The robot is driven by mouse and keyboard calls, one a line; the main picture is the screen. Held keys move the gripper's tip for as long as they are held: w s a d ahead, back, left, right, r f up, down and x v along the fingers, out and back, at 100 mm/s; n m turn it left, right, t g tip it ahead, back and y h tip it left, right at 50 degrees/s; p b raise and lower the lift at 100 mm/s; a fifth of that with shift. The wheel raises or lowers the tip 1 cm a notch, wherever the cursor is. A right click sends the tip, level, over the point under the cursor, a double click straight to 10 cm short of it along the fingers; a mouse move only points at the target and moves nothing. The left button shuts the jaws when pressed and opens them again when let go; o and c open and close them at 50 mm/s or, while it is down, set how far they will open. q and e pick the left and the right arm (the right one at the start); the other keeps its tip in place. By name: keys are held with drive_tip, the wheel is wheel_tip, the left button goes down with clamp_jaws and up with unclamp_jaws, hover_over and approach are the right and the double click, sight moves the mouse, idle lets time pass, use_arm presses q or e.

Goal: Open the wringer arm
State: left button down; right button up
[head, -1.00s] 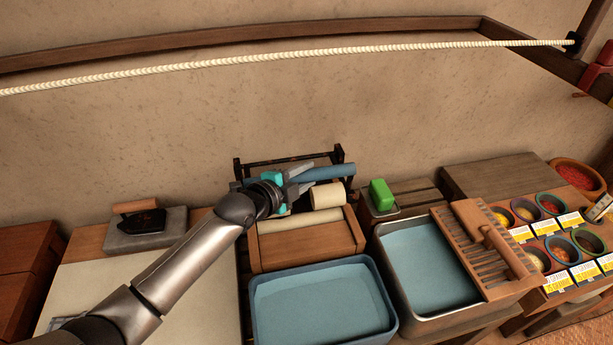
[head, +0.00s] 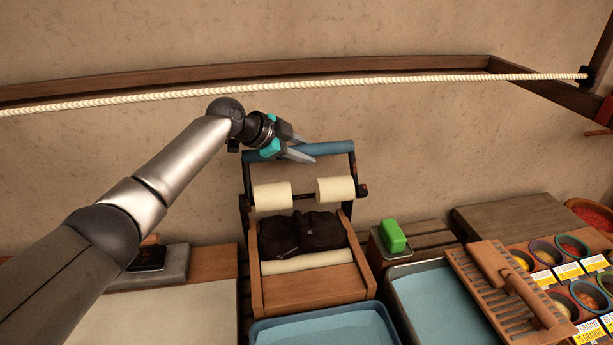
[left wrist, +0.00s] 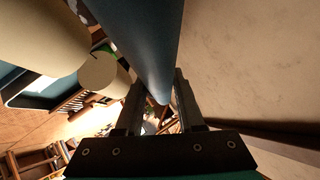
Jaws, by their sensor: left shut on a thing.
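The wringer (head: 318,278) stands at the middle of the head view, a wooden frame with cream rollers. Its arm is swung up, with a blue bar (head: 335,147) across the top and two cream roller pieces (head: 336,189) hanging below it. A dark bundle (head: 304,233) lies in the frame, behind the lower roller (head: 308,263). My left gripper (head: 297,150) is shut on the blue bar at its left half. In the left wrist view the bar (left wrist: 150,45) runs between the two fingers (left wrist: 155,105). My right gripper is out of view.
A blue water basin (head: 326,330) is in front of the wringer. A green soap block (head: 392,236) and a metal tub (head: 425,268) with a wooden washboard (head: 505,295) are to the right. A rope (head: 400,80) crosses above, close behind the raised arm.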

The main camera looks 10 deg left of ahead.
use_arm(q)
drive_tip(key=shift+w+a+r+b, duration=0.15)
drive_tip(key=shift+w+a+b, duration=0.2)
drive_tip(key=shift+w+b, duration=0.35)
drive_tip(key=shift+w+a+r+b, duration=0.1)
drive_tip(key=shift+w+a+b, duration=0.2)
drive_tip(key=shift+w+b, duration=0.4)
drive_tip(key=shift+w, duration=0.1)
drive_tip(key=c, duration=0.5)
unclamp_jaws()
drive_tip(key=v, duration=1.2)
drive_tip(key=shift+p, duration=0.4)
